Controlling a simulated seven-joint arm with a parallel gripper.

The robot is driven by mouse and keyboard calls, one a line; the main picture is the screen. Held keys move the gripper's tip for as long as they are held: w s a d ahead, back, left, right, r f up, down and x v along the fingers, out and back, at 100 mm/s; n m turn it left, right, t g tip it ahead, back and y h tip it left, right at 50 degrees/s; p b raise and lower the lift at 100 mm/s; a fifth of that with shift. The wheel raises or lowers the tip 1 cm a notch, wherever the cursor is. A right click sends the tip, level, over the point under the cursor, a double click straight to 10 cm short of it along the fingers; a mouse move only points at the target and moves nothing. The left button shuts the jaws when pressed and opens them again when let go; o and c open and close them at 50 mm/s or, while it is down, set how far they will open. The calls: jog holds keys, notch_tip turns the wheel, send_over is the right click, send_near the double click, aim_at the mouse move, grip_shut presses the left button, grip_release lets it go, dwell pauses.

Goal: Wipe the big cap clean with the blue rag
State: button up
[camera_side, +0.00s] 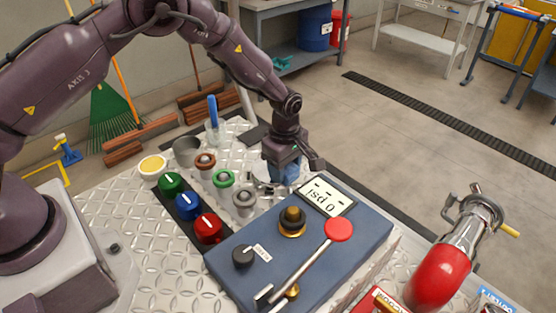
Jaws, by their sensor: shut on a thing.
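My gripper (287,174) points down over the metal table, just behind the blue pump box. It is shut on a blue piece that looks like the blue rag (292,172); the jaws partly hide it. A silvery curved piece (262,184) shows beside the jaws at the left; I cannot tell what it is. I cannot tell which is the big cap, or whether the rag touches one.
The blue pump box (330,250) carries a "0 psi" display, a red-ended lever (338,230) and a black knob (243,256). Green, blue and red knobs (208,228) line its left. A yellow-topped dish, grey cup and glass stand behind. A red extinguisher-like cylinder (440,277) is at right.

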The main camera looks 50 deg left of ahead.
aim_at(261, 161)
jog(key=shift+s+a, duration=0.3)
jog(key=shift+a, duration=3.5)
jog(key=shift+d, duration=3.6)
jog(key=shift+d+r, duration=0.15)
notch_tip(261, 161, up, 8)
jog(key=shift+f, duration=0.25)
jog(key=shift+r, duration=0.2)
